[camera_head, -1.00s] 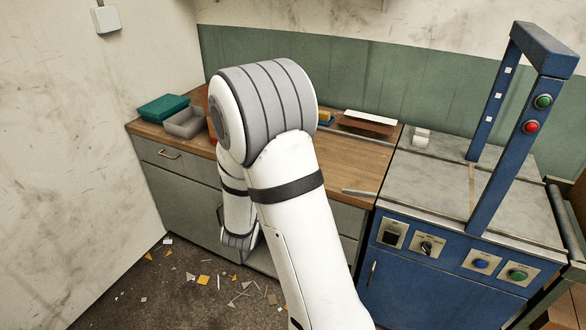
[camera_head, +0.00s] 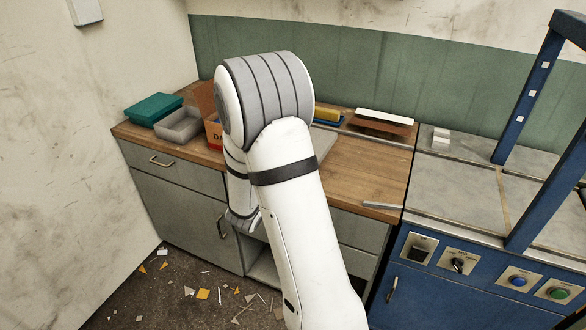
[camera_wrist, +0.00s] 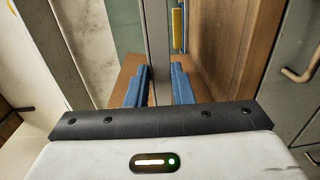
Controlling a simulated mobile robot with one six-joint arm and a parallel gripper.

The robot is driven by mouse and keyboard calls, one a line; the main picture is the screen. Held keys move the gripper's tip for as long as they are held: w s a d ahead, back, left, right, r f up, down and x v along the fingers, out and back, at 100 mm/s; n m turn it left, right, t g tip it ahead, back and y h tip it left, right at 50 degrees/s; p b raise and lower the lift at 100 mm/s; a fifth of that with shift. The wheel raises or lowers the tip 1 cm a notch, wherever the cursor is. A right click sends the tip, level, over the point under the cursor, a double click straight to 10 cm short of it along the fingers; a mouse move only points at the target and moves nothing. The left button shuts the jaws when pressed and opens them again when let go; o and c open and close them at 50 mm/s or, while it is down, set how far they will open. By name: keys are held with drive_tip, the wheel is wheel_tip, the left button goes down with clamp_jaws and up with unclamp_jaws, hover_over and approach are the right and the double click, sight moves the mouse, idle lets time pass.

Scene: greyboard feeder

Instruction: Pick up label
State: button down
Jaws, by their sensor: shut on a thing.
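In the wrist view, my gripper (camera_wrist: 160,88) has its two blue fingers close together. They are shut on a thin, flat grey strip (camera_wrist: 157,45) that stands between them and runs to the top of the picture. I cannot tell from its plain grey face whether this is the label. No other thing is clearly a label. In the head view, my own arm hides the gripper and what it holds.
The wooden worktop (camera_head: 360,170) carries a teal box (camera_head: 153,108), a grey tray (camera_head: 180,127), a red box (camera_head: 213,136), a yellow roll (camera_head: 327,114) and a metal strip (camera_head: 383,205). A blue-framed machine (camera_head: 450,215) stands at the right, with small white blocks (camera_head: 441,136) on top.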

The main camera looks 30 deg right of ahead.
drive_tip(key=f+b, duration=0.1)
drive_tip(key=b, duration=0.3)
drive_tip(key=shift+h+b, duration=0.3)
drive_tip(key=shift+b, duration=0.05)
drive_tip(key=shift+r+b, duration=0.1)
drive_tip(key=shift+b, duration=0.45)
drive_tip(key=shift+r+t+b, duration=0.2)
drive_tip(key=shift+t+b, duration=0.1)
drive_tip(key=shift+b, duration=0.35)
wheel_tip(320, 180, down, 10)
drive_tip(key=b, duration=0.1)
drive_tip(key=shift+r, duration=0.2)
drive_tip(key=shift+f, duration=0.1)
